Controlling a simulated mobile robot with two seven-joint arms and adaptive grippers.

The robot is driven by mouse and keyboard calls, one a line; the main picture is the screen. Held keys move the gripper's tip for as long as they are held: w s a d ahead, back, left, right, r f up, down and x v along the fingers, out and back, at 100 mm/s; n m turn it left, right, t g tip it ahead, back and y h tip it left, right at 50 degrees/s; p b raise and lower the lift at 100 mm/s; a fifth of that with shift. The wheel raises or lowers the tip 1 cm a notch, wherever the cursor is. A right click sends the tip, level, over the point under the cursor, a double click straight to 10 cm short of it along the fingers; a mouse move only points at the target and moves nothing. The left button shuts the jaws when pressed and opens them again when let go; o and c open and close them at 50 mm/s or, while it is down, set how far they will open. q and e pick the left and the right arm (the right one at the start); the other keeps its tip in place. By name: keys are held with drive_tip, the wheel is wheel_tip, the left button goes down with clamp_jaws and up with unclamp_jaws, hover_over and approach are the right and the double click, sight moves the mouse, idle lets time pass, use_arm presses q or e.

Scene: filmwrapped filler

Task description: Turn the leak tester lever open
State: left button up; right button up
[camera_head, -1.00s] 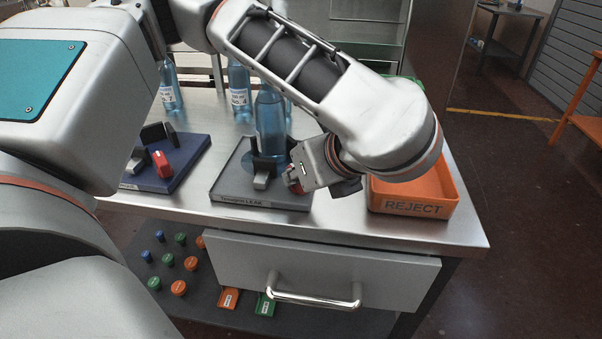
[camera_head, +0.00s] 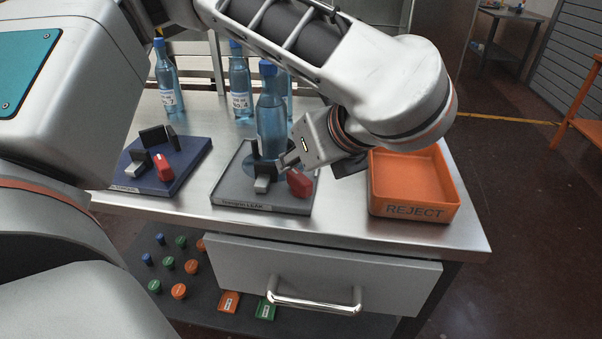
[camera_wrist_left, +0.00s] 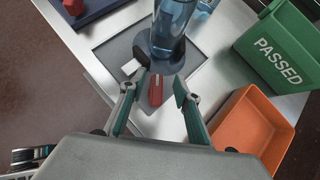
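The leak tester (camera_head: 235,188) is a grey base labelled LEAK on the steel bench, with a blue bottle (camera_head: 270,125) standing upright in its clamp. Its red lever (camera_head: 299,182) sits at the right front of the base, angled in the head view. It also shows in the left wrist view (camera_wrist_left: 155,92). My left gripper (camera_head: 287,158) is just above and behind the lever in the head view. In the left wrist view its fingers (camera_wrist_left: 155,86) are open, with the lever between them in the picture and gaps on both sides. My right gripper is not in view.
A blue-based tester (camera_head: 185,172) with its own red lever stands left. An orange REJECT bin (camera_head: 415,212) stands right, and a green PASSED bin (camera_wrist_left: 284,48) lies behind it. More bottles (camera_head: 166,85) stand at the back. A drawer (camera_head: 320,270) is under the bench top.

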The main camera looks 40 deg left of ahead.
sight(301, 177)
use_arm(q)
wheel_tip(301, 177, up, 6)
idle(0.7)
